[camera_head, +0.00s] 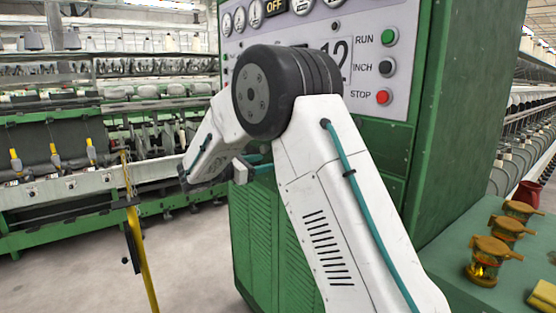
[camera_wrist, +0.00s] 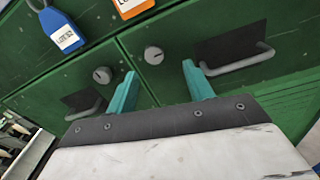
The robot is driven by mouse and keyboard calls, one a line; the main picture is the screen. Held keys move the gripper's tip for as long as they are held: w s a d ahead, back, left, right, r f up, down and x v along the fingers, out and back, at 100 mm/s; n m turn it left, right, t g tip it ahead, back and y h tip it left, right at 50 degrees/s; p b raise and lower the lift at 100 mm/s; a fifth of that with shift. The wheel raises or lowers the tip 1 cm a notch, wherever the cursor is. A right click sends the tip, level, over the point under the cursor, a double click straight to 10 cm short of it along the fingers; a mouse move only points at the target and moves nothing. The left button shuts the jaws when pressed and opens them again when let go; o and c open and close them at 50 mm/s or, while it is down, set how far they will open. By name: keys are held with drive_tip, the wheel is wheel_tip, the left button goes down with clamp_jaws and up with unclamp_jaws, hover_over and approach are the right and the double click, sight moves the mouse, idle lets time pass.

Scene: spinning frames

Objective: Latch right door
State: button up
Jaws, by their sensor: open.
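In the wrist view, the right door (camera_wrist: 215,85) is a green panel with a round grey latch knob (camera_wrist: 153,55), a dark plate and a grey bar handle (camera_wrist: 238,60). The left door (camera_wrist: 70,85) has its own knob (camera_wrist: 102,75) and handle (camera_wrist: 84,112). A dark seam runs between the doors, which look closed. My gripper (camera_wrist: 159,69) is open and empty, its teal fingers apart on either side of the right door's knob in the picture. I cannot tell whether they touch the door. In the head view my arm hides most of the doors.
A blue lock tag (camera_wrist: 60,30) and an orange one (camera_wrist: 131,6) hang above the doors. In the head view the green cabinet (camera_head: 460,110) carries a button panel (camera_head: 378,70). A yellow post (camera_head: 139,255) stands at left. Brass lamps (camera_head: 489,258) stand on a green surface at right.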

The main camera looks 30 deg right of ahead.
drive_tip(key=w+d, duration=0.1)
drive_tip(key=d, duration=0.6)
drive_tip(key=shift+w+d+f+n, duration=0.15)
drive_tip(key=shift+w+d+n, duration=0.1)
drive_tip(key=shift+d+n, duration=0.1)
drive_tip(key=shift+a, duration=0.1)
clamp_jaws()
